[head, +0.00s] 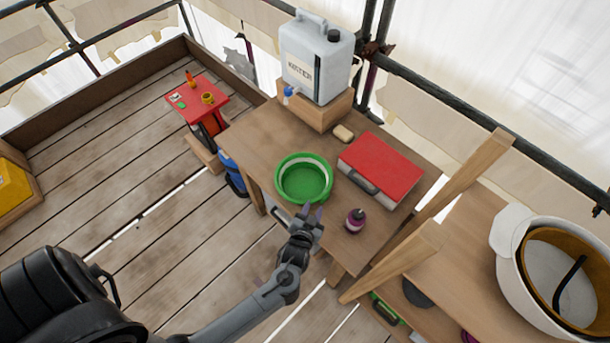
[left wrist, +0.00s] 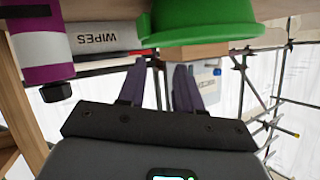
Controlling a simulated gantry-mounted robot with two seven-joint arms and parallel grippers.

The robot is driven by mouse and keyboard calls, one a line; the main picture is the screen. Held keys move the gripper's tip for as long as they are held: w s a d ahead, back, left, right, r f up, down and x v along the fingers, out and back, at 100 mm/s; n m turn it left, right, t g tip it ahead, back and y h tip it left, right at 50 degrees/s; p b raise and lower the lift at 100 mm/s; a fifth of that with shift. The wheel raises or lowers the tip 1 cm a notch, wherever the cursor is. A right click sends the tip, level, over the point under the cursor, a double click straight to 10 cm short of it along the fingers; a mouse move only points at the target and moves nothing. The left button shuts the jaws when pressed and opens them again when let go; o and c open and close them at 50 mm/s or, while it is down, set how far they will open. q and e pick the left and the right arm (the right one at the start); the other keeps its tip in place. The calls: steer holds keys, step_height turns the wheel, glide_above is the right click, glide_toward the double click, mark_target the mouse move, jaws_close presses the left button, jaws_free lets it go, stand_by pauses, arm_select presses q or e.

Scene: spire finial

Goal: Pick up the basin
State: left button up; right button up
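The green basin (head: 304,180) stands upright on the wooden workbench (head: 262,133), near its front edge, and looks empty. My left gripper (head: 312,212) is just in front of the basin's near rim, at the bench edge. In the left wrist view the purple fingers of my left gripper (left wrist: 158,82) are apart with nothing between them. The basin (left wrist: 205,22) shows there just beyond the fingertips; I cannot tell whether they touch it. My right gripper is not in view.
A purple bottle (head: 355,221) stands right of the gripper. A water container (head: 316,62) stands on a wooden block (head: 322,114). Wooden beams (head: 450,200) rise at right.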

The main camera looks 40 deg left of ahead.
mark_target(325, 188)
arm_select(q)
steer(key=w+b, duration=0.1)
steer(key=w+f+b, duration=0.1)
steer(key=w+b, duration=0.1)
steer(key=w+f+b, duration=0.1)
steer(key=w, duration=0.1)
steer(key=shift+a+b, duration=0.15)
steer(key=shift+b, duration=0.2)
steer(key=shift+b+x, duration=0.6)
steer(key=shift+x, duration=0.25)
steer(key=b+x, duration=0.4)
steer(key=shift+w+a, duration=0.1)
steer(key=shift+w, duration=0.05)
steer(key=shift+w+a+b, duration=0.15)
steer(key=shift+w+b, duration=0.3)
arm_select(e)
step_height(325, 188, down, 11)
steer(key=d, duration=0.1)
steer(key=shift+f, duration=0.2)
arm_select(q)
jaws_close()
